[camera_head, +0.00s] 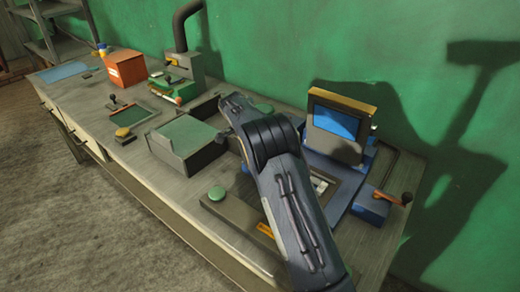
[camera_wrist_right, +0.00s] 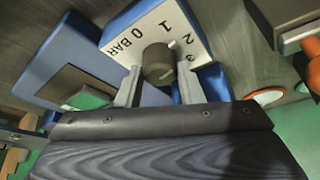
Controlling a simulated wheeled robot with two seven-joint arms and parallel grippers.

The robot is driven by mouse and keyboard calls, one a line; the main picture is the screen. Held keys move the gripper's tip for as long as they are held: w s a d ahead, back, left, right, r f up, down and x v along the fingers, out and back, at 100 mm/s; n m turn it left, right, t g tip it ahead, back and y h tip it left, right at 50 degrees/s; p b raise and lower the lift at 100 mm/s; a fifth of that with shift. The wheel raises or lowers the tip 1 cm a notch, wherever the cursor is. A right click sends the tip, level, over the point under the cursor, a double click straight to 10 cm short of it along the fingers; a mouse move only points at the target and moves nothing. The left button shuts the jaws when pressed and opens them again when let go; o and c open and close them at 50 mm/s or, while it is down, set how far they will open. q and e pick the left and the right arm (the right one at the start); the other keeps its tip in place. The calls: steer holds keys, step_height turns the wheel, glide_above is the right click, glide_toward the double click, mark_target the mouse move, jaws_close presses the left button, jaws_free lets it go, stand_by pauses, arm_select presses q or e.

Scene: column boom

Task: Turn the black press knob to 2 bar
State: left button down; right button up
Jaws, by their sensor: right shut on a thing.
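The black press knob (camera_wrist_right: 158,63) is in the upper middle of the right wrist view, in front of a white dial plate (camera_wrist_right: 132,37) marked BAR, 0, 1, 2 and 3. My right gripper (camera_wrist_right: 158,86) is shut on the knob, one finger on each side. I cannot tell which number the knob points to. In the head view the blue press (camera_head: 340,172) stands right of centre. My right arm reaches in front of it and hides the knob, the dial and the gripper. My left gripper is in neither view.
A screen box (camera_head: 335,122) stands behind the press, and an orange-handled crank (camera_head: 392,197) is to its right. A green-topped box (camera_head: 184,135), a green machine (camera_head: 185,75) and an orange box (camera_head: 126,68) stand farther left.

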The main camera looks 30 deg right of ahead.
steer(key=shift+w+m+g+p, duration=0.1)
steer(key=shift+m+g+p, duration=0.45)
steer(key=shift+m, duration=0.65)
steer(key=shift+m+y, duration=0.3)
steer(key=o, duration=1)
steer(key=v, duration=0.7)
steer(key=shift+a+r, duration=0.2)
steer(key=shift+r, duration=0.15)
